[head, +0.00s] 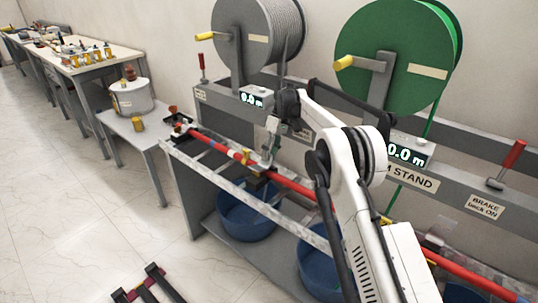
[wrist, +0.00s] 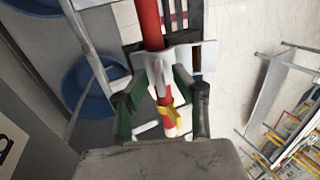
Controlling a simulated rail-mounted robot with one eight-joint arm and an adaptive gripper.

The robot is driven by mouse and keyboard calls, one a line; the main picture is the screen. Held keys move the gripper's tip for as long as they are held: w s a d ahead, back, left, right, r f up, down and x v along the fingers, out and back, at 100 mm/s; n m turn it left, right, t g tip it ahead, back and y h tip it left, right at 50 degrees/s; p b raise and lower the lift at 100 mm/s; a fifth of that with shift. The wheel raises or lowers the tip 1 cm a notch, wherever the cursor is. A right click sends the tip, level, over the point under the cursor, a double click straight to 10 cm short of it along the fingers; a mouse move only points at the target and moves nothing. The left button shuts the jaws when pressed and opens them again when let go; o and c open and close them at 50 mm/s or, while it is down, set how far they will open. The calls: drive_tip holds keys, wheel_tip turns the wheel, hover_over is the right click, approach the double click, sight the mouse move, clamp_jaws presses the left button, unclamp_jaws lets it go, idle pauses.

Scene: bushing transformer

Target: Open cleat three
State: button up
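A long red bar (head: 295,185) runs along the front of the stand from upper left to lower right. In the wrist view the red bar (wrist: 150,25) passes under my gripper. A pale grey metal bracket (wrist: 190,52), seemingly a cleat, sits at the bar between and just beyond my fingers; I cannot read a number on it. A yellow piece (wrist: 171,114) is on the bar near it. My gripper (wrist: 157,92) is open, with its green-padded fingers apart on either side of the bar. In the head view my gripper (head: 268,155) is low over the bar, partly hidden.
A grey cable reel (head: 258,35) and a green reel (head: 390,60) stand behind the bar, with displays reading 0.0 m. Blue tubs (head: 245,218) sit below the frame. A red brake lever (head: 510,160) is at right. A bench with bottles (head: 90,55) is at left.

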drive_tip(key=v, duration=0.7)
drive_tip(key=shift+r, duration=0.25)
drive_tip(key=shift+d, duration=0.15)
drive_tip(key=shift+c, duration=0.5)
